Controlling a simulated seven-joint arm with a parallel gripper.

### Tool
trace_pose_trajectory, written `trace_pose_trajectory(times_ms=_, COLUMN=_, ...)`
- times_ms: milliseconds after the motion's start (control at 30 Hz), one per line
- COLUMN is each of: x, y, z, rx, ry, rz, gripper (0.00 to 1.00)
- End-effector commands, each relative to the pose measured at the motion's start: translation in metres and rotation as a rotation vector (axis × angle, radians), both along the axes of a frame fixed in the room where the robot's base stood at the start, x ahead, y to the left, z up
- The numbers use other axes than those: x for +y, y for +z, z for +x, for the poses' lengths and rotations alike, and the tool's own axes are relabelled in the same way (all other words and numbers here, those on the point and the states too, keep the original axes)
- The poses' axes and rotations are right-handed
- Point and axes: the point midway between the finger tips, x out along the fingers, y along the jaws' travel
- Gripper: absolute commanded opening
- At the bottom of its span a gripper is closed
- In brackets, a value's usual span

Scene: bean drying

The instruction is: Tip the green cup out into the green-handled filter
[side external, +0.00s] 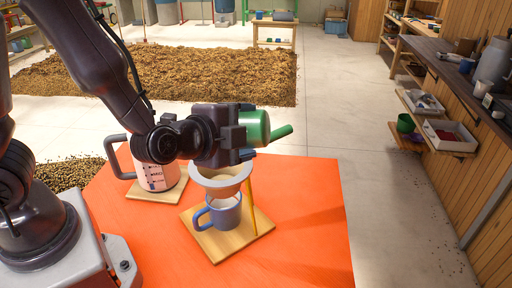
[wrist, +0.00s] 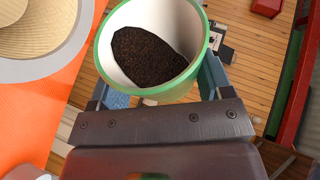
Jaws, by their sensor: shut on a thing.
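The green cup (side external: 257,128) is gripped by my gripper (side external: 240,136) above and slightly right of the filter. In the wrist view the cup (wrist: 190,80) has a green rim, a white inside and dark brown grounds in it. The two fingers of my gripper (wrist: 158,88) press on its opposite sides. The filter (side external: 221,180) is a pale cone on a stand with a yellow post. Its round rim (wrist: 75,62) shows at upper left in the wrist view, beside the cup. A green bar (side external: 281,132) juts right of the cup; I cannot tell what it belongs to.
A blue mug (side external: 226,212) stands under the filter on a wooden board (side external: 215,250). A pale jug (side external: 155,176) with a dark handle stands to the left on another board. The orange tabletop (side external: 310,220) is clear to the right.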

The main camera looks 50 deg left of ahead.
Motion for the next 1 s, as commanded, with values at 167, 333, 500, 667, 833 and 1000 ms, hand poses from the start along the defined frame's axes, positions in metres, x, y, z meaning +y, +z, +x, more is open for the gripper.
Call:
trace_pose_trajectory(times_ms=167, x=-0.0001, y=0.0004, z=0.0003, rx=-0.001, ry=0.001, rz=-0.001, gripper=0.46)
trace_pose_trajectory(times_ms=333, x=0.0034, y=0.0019, z=0.001, rx=-0.04, ry=0.058, rz=-0.044, gripper=0.46)
trace_pose_trajectory(times_ms=500, x=0.0044, y=0.0027, z=0.0011, rx=-0.049, ry=0.071, rz=-0.054, gripper=0.46)
trace_pose_trajectory(times_ms=667, x=0.0045, y=0.0027, z=0.0011, rx=-0.05, ry=0.071, rz=-0.054, gripper=0.46)
trace_pose_trajectory(times_ms=833, x=0.0073, y=0.004, z=0.0003, rx=-0.095, ry=0.101, rz=-0.103, gripper=0.46)
trace_pose_trajectory(times_ms=1000, x=0.0071, y=0.0044, z=0.0005, rx=-0.096, ry=0.101, rz=-0.103, gripper=0.46)
